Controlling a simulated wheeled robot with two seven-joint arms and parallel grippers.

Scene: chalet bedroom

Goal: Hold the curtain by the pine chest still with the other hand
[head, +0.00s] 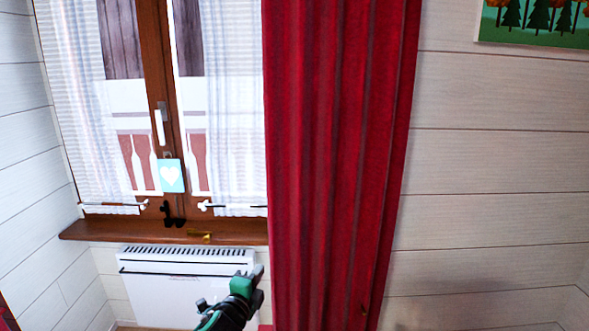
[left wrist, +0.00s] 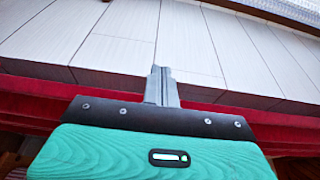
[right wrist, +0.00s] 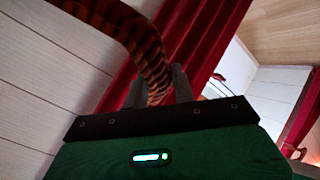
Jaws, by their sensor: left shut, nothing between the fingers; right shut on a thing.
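A long red curtain (head: 335,150) hangs to the right of the window in the head view. My left gripper (head: 260,271) is at the curtain's lower left edge, in front of the radiator. In the left wrist view its fingers (left wrist: 162,85) are shut and empty, with red cloth (left wrist: 40,100) behind them. I cannot tell if they touch the curtain. In the right wrist view my right gripper (right wrist: 160,85) is shut on a curved, orange-brown and black striped band (right wrist: 130,30). The red curtain (right wrist: 200,45) is behind it. The right gripper is outside the head view. No pine chest is visible.
A brown-framed window (head: 155,60) with sheer white curtains (head: 230,110) is on the left. A brass-coloured object (head: 200,236) lies on its wooden sill (head: 115,230). A white radiator (head: 160,285) is below. Bare plank wall (head: 490,180) and a picture (head: 535,22) are on the right.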

